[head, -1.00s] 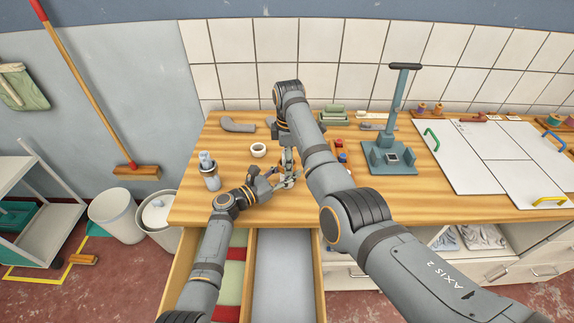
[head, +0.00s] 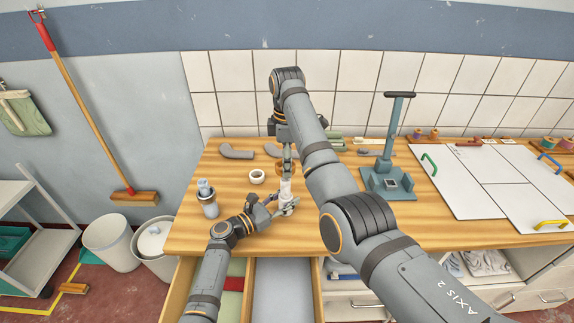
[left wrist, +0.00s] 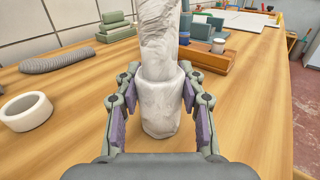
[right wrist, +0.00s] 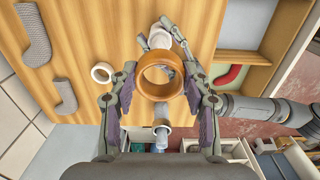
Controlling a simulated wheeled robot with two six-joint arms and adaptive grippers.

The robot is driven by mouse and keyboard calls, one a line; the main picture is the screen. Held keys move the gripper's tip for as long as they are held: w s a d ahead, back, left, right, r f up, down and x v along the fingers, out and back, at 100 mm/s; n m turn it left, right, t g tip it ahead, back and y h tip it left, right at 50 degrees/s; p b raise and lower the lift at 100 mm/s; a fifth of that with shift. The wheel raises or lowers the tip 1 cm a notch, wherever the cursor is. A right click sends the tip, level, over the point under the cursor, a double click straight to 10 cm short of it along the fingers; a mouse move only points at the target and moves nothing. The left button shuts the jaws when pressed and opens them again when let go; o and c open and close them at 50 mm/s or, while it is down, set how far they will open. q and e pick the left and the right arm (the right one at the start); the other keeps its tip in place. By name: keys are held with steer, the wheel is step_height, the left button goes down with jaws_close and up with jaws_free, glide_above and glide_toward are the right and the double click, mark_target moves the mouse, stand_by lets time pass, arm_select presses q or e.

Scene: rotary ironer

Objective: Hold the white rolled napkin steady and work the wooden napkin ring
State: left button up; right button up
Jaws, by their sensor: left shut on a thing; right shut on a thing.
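The white rolled napkin (head: 286,188) stands upright on the wooden worktop. My left gripper (head: 284,206) is shut on its lower part, with a finger on each side in the left wrist view, where the napkin (left wrist: 160,105) runs out of the top edge. My right gripper (head: 288,158) is shut on the wooden napkin ring (right wrist: 160,75), between its two fingers in the right wrist view. The ring looks off the napkin and above the table. The napkin's top (right wrist: 158,38) shows beyond the ring, not inside it. The ring is small and partly hidden in the head view.
Grey curved pieces (head: 236,151) lie behind. A teal press (head: 388,180) stands right. Open drawers (head: 283,287) are below the front edge.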

arm_select(q)
steer(key=o, duration=0.9)
steer(key=v, duration=1.2)
